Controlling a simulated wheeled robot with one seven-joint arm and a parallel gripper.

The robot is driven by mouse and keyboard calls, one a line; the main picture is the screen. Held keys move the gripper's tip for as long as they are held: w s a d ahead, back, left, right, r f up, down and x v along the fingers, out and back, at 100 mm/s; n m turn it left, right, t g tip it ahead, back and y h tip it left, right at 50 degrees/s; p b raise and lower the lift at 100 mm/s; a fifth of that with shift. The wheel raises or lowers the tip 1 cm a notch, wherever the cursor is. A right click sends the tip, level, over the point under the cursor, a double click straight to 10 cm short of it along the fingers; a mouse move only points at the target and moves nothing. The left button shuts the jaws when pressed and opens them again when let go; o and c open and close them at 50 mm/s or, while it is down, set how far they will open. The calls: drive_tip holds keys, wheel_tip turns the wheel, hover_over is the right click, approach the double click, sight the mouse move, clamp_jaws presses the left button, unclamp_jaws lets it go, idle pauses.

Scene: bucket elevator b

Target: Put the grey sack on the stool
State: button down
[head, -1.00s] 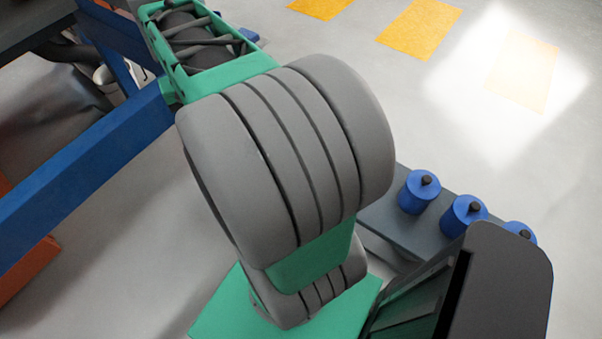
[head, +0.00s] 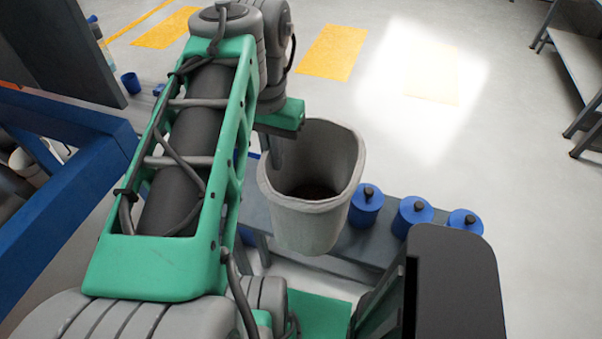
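The grey sack (head: 316,222) is pale, open-topped and bucket-shaped, with something dark inside. It is in the middle of the head view, in front of a low grey bench (head: 345,246) that looks like the stool. Its base overlaps the bench's near edge, and I cannot tell whether it rests there or hangs above. My gripper (head: 275,152) is at the sack's back left rim, pointing down. One grey finger shows against the rim; the rest is hidden by my green arm, so its grip on the rim is not clear.
Several blue canisters with black knobs (head: 412,215) stand in a row on the bench, right of the sack. A blue frame (head: 60,190) fills the left side. A grey table (head: 580,50) stands at the far right. The floor between is clear.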

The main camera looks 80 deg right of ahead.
drive_tip(key=w+d+f+b, duration=0.1)
drive_tip(key=d+f+b, duration=0.6)
drive_tip(key=d+f, duration=0.3)
drive_tip(key=shift+w+d+f, duration=0.35)
drive_tip(key=shift+f, duration=0.5)
drive_tip(key=c, duration=2.1)
unclamp_jaws()
drive_tip(key=shift+f, duration=0.2)
drive_tip(key=o, duration=0.5)
drive_tip(key=shift+c, duration=0.2)
drive_tip(key=shift+r, duration=0.1)
